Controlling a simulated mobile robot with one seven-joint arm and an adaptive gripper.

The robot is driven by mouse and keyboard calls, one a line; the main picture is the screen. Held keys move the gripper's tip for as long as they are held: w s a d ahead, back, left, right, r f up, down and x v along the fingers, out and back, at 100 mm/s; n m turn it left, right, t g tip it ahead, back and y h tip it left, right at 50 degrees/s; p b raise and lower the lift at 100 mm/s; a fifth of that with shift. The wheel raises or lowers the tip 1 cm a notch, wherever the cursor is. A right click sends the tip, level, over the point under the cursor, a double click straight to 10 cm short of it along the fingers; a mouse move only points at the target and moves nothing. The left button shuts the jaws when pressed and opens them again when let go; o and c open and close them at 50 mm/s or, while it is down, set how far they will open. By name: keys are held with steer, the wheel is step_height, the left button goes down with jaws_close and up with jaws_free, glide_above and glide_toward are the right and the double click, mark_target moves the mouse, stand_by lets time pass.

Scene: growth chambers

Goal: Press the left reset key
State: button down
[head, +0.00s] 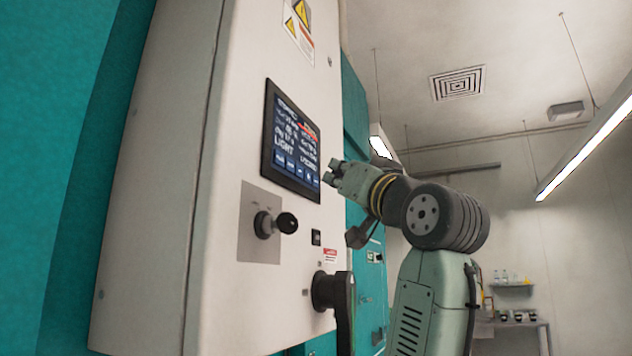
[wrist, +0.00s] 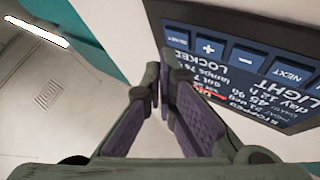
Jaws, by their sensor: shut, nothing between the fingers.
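The dark touch screen (head: 292,140) is set in the white cabinet front, with a row of blue keys along its bottom edge. In the wrist view the screen (wrist: 235,65) appears upside down. Its key row shows a small-lettered key (wrist: 173,42) at one end, then plus, minus and NEXT keys, and a partly cut-off key (wrist: 314,86) at the other end. I cannot clearly read the end keys' lettering. My gripper (head: 333,166) is shut and empty, just right of the screen's lower right edge. Its fingertips (wrist: 163,75) appear beside the small-lettered key; I cannot tell any touch.
A black rotary knob (head: 286,223) sticks out from a grey plate below the screen. A small black switch (head: 316,237) and a large dark handle (head: 343,300) lie lower right. Warning labels (head: 299,20) are above. The room to the right is open.

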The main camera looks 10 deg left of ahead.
steer(key=shift+w+a, duration=0.1)
steer(key=shift+a, duration=0.25)
steer(key=shift+w+a, duration=0.1)
steer(key=shift+a, duration=0.2)
stand_by(0.5)
stand_by(0.4)
steer(key=shift+s+d, duration=0.25)
steer(key=shift+d, duration=0.45)
steer(key=d, duration=0.1)
steer(key=s+d, duration=0.1)
steer(key=d, duration=0.2)
steer(key=shift+s+d, duration=0.25)
steer(key=shift+d, duration=0.1)
stand_by(0.5)
